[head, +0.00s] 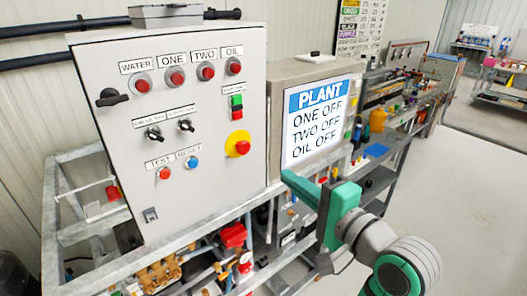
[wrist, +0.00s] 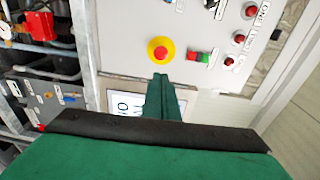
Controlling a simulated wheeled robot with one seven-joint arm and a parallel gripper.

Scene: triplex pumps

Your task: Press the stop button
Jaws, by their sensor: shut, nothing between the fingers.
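The grey control panel (head: 200,120) carries a small switch with a green button (head: 236,101) above a red button (head: 237,113). The small label over this pair is too small to read. Below it is a red mushroom button (head: 242,147) on a yellow round base; it also shows in the wrist view (wrist: 159,50). The green and red pair is right of it in the wrist view (wrist: 198,56). My gripper (head: 288,175) is green, shut and empty, in front of the PLANT display. In the wrist view its tip (wrist: 160,78) appears just below the mushroom button; no contact is visible.
The PLANT display (head: 318,120) reads ONE OFF, TWO OFF, OIL OFF. Red lamps, two black selectors, a red TEST button (head: 164,173) and a blue RESET button (head: 191,162) share the panel. A metal frame with pipes (head: 160,270) stands below. Open floor lies at right.

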